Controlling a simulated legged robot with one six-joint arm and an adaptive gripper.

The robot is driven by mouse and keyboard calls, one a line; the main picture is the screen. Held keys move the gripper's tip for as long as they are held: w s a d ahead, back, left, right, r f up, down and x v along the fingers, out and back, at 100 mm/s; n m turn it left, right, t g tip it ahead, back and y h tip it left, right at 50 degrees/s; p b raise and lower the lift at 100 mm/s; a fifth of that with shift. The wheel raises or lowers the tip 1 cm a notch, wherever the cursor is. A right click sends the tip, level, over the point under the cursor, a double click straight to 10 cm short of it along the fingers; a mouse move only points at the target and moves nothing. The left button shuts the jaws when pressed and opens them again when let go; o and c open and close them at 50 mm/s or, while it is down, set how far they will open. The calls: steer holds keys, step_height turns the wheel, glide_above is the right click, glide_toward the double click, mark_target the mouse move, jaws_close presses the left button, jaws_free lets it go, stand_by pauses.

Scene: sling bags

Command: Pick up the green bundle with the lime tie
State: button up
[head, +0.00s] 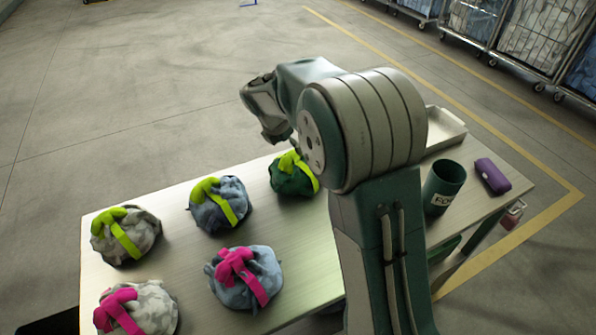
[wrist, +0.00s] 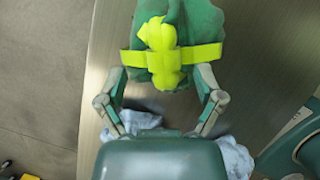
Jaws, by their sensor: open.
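The green bundle (head: 284,184) with a lime tie (head: 302,171) sits on the table, partly hidden by my arm in the head view. In the wrist view the green bundle (wrist: 197,22) is at the top centre, with its lime tie (wrist: 162,55) running across between my fingers. My gripper (wrist: 162,75) is open, with one finger on each side of the bundle's near part. I cannot tell whether the fingers touch it. In the head view my gripper's fingertips are hard to make out.
Other bundles share the table (head: 182,265): blue with lime (head: 207,214), grey with lime (head: 145,233), blue-grey with pink (head: 233,292) and grey with pink (head: 158,305). A tray (head: 449,133), dark green cup (head: 437,190) and purple case (head: 492,176) stand to the right.

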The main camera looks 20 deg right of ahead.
mark_target(293, 150)
steer(key=x, duration=0.3)
steer(key=shift+w+d+f, duration=0.1)
steer(key=shift+d+f, duration=0.15)
steer(key=shift+f, duration=0.05)
steer(key=shift+d+f, duration=0.15)
steer(key=shift+d, duration=0.05)
steer(key=shift+a, duration=0.1)
jaws_close()
steer(key=shift+w+r, duration=0.1)
steer(key=shift+r, duration=0.3)
steer(key=r, duration=0.3)
steer(key=shift+s+a+r, duration=0.1)
steer(key=shift+s, duration=0.1)
steer(key=s+a+r, duration=0.6)
steer(key=s+r, duration=0.3)
steer(key=s, duration=0.3)
steer(key=shift+s, duration=0.2)
